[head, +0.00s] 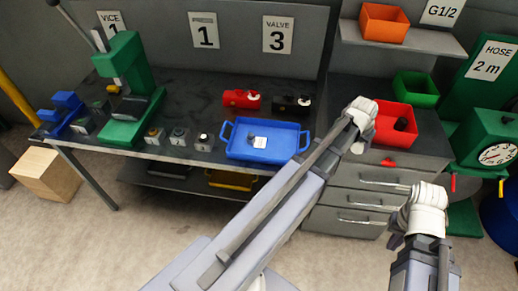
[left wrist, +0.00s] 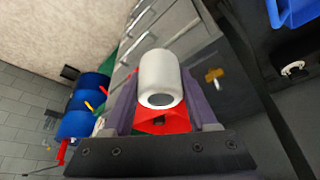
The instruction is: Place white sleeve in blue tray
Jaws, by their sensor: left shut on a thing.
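The white sleeve (left wrist: 161,78) is a smooth white cylinder with a dark bore facing the camera. In the left wrist view it sits between the two purple fingers of my left gripper (left wrist: 160,100), which is shut on it. The blue tray (head: 240,151) lies on the dark bench, left of this gripper, with a small pale and dark item inside. Its corner shows in the left wrist view (left wrist: 297,12). My right gripper (head: 408,232) is lower right, its fingers mostly hidden.
A red bin (head: 382,133) holding a dark part stands right of my left gripper. A green bin (head: 415,88) is behind it. A red part (head: 240,98) and a dark valve (head: 291,104) lie behind the tray. Several small blocks and a green press (head: 127,70) stand left.

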